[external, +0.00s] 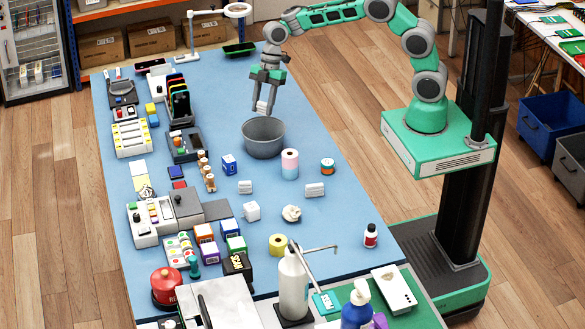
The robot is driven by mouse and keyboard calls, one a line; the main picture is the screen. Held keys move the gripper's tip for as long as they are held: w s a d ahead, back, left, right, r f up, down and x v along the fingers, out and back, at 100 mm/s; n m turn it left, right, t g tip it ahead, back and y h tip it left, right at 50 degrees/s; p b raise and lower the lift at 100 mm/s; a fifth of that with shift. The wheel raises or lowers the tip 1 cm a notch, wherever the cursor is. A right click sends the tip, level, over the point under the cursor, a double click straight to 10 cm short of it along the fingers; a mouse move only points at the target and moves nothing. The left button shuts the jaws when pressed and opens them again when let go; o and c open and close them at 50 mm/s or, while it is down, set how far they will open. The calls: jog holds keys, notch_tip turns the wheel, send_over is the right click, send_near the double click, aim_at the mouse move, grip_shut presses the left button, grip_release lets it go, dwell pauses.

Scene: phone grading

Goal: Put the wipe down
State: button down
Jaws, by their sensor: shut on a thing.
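My gripper (264,105) points down over the blue table, just above the back of the grey bucket (264,139). It is shut on a small white wipe (262,106), which hangs between the fingertips. The wipe appears above the bucket's rim; I cannot tell whether it is over the opening or behind it. Other small white folded pieces lie on the table, one at the centre (245,187) and one to its right (315,189). A crumpled white piece (291,213) lies nearer the front.
A pink and blue roll (290,164) stands close to the bucket, right of it. Phones in a rack (179,103) and devices line the table's left side. A white lamp (237,10) stands at the back. The table's right strip (345,225) is mostly clear.

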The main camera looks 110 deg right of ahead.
aim_at(263, 125)
notch_tip(263, 125, down, 8)
jog(key=b, duration=0.4)
jog(key=shift+b, duration=0.35)
jog(key=c, duration=0.8)
grip_release()
notch_tip(263, 125, up, 7)
jog(key=p, duration=0.5)
jog(key=shift+r, duration=0.15)
